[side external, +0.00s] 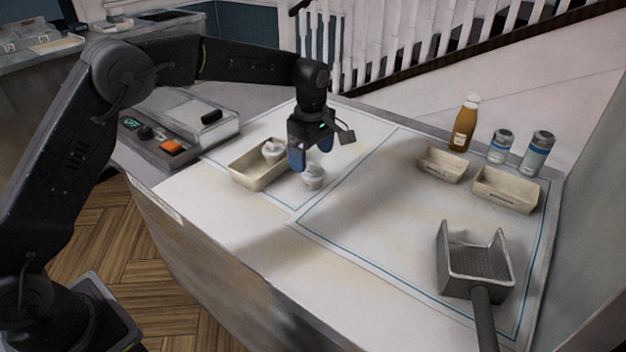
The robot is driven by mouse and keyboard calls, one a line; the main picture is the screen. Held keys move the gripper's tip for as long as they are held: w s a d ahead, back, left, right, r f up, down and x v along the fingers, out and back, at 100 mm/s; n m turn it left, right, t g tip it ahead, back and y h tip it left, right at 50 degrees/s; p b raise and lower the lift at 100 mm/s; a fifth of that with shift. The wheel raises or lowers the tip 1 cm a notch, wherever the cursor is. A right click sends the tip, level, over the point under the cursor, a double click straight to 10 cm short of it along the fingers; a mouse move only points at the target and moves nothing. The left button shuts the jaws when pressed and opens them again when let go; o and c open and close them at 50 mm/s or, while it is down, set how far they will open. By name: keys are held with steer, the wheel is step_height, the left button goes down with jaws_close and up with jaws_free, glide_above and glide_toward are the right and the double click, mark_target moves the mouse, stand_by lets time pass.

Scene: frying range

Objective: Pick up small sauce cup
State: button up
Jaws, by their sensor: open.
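A small white sauce cup (313,177) stands upright on the white worktop, just right of a beige tray. A second small whitish cup (272,151) is inside the beige tray (246,180), toward its far right end. My gripper (311,162) points down with blue fingertips and is open. Its fingertips are close to the standing cup, above and behind it in the picture. I cannot tell whether they touch either cup. No object shows between the fingers.
Two beige trays (442,166) (506,190), a brown sauce bottle (464,125) and two shakers (500,147) (537,154) stand at the back right. A metal fry basket (474,262) sits front right. A control box (180,130) is left. The worktop's middle is clear.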

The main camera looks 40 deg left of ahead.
mark_target(311, 163)
steer(key=shift+s+f, duration=0.1)
steer(key=shift+f, duration=1.8)
steer(key=c, duration=0.9)
steer(key=shift+r, duration=0.2)
